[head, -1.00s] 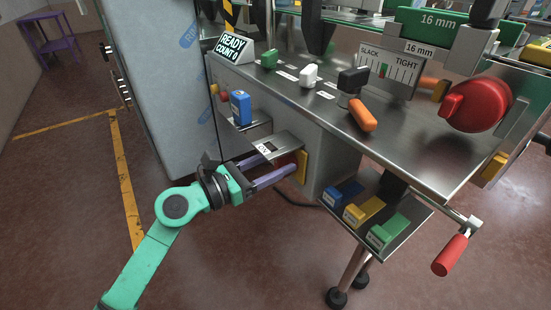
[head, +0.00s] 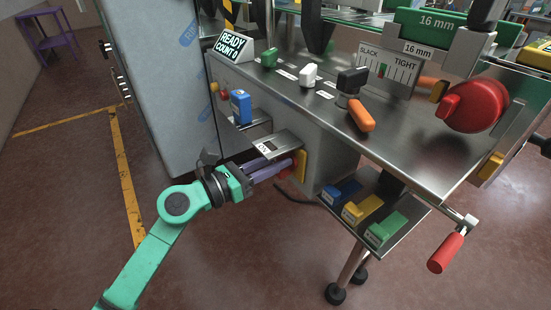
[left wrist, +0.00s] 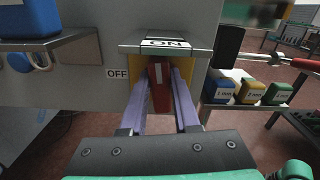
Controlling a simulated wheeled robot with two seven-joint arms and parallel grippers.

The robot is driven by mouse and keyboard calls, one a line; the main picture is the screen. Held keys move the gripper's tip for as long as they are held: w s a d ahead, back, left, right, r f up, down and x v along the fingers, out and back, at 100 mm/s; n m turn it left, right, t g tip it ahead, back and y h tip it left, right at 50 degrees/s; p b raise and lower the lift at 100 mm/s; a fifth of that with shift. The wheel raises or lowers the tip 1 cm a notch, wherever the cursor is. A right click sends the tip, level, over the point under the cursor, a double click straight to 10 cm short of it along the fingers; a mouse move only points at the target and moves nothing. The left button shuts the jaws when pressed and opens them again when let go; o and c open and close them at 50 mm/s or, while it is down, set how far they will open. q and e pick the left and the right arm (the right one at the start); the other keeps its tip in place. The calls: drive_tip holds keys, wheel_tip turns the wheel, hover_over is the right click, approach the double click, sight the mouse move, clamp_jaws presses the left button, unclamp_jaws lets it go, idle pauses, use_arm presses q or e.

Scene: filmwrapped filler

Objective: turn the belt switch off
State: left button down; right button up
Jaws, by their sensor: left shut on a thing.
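The belt switch is a red handle (left wrist: 160,90) on a yellow plate (head: 302,165), low on the machine's side under a small metal hood (head: 279,146). In the left wrist view an ON label (left wrist: 165,43) is on the hood and an OFF label (left wrist: 117,73) is left of the switch. The handle stands roughly upright below ON. My left gripper (head: 289,165) reaches in from the left, its purple fingers closed on the handle's two sides. The fingers hide much of the handle in the head view. My right gripper is not in view.
A blue block (head: 241,107) sits on a shelf left of the hood. A tray (head: 408,236) with blue, yellow and green blocks is to the right. A red-handled crank (head: 447,253) sticks out at front right. The floor at lower left is clear.

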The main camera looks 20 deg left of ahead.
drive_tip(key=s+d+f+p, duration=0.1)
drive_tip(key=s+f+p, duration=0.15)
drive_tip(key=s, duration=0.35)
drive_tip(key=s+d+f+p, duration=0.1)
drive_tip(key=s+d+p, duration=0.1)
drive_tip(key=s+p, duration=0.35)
use_arm(q)
drive_tip(key=shift+w+a+f+n+p, duration=0.15)
drive_tip(key=shift+n+p, duration=0.35)
drive_tip(key=shift+n, duration=2.2)
drive_tip(key=shift+w+a+f+n+p, duration=0.15)
drive_tip(key=shift+n+p, duration=0.3)
drive_tip(key=shift+n, duration=2.25)
drive_tip(key=shift+a+f+n+p, duration=0.1)
drive_tip(key=shift+f+n+p, duration=0.3)
drive_tip(key=shift+n, duration=2.3)
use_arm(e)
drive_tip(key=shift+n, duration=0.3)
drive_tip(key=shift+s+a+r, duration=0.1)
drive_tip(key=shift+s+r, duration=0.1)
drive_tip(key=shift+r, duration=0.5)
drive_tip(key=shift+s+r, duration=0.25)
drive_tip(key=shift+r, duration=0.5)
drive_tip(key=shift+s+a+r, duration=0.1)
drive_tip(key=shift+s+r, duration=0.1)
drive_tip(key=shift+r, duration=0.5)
use_arm(q)
drive_tip(key=shift+r, duration=0.1)
